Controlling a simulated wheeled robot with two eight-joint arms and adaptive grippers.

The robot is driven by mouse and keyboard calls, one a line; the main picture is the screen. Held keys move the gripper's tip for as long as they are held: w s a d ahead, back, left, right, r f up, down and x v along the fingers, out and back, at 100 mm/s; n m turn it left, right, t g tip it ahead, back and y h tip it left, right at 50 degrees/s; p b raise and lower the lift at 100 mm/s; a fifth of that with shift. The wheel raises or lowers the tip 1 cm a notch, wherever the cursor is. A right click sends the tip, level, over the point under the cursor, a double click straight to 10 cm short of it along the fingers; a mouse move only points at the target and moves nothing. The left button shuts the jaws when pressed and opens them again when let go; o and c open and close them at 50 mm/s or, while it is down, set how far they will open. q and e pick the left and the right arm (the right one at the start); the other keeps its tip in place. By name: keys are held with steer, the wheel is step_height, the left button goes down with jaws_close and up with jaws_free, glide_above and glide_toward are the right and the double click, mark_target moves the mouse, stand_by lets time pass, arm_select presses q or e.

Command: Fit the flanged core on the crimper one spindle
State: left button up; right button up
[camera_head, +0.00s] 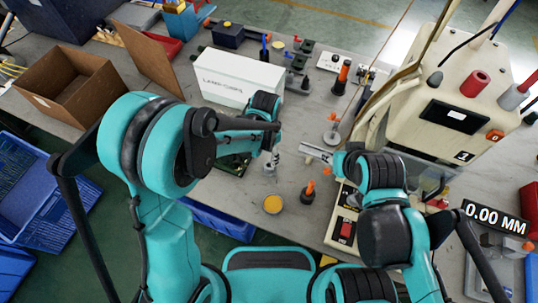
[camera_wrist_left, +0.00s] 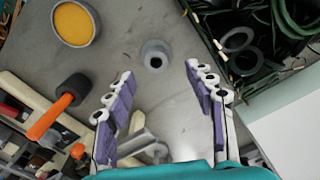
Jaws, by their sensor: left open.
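The flanged core is a small grey ring with a dark central hole. It stands on the table in the left wrist view (camera_wrist_left: 155,54). My left gripper (camera_wrist_left: 160,76) is open, with its purple-padded fingers either side of the core in that view and the core just beyond the tips. In the head view the left gripper (camera_head: 271,163) points down over the table and the core is hard to make out beneath it. My right gripper (camera_head: 318,153) is beside the crimper (camera_head: 462,130) marked 1; its jaw state is unclear. The crimper's spindle cannot be made out clearly.
A round pot with yellow contents (camera_head: 272,204) and an orange-handled black tool (camera_head: 309,190) stand near the core. Dark coiled cables (camera_wrist_left: 275,35) lie on its other side. A white box (camera_head: 238,76) stands behind the left gripper. An open cardboard box (camera_head: 72,92) is far left.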

mark_target(269, 165)
arm_select(q)
steer(key=f, duration=0.2)
steer(key=f+b, duration=0.1)
steer(key=shift+d, duration=0.25)
steer(key=f+b, duration=0.1)
steer(key=f, duration=0.1)
steer(key=f+b, duration=0.1)
steer(key=f, duration=0.2)
steer(key=shift+s+d+f, duration=0.1)
steer(key=shift+d+f, duration=0.05)
steer(key=shift+d, duration=0.05)
steer(key=c, duration=1)
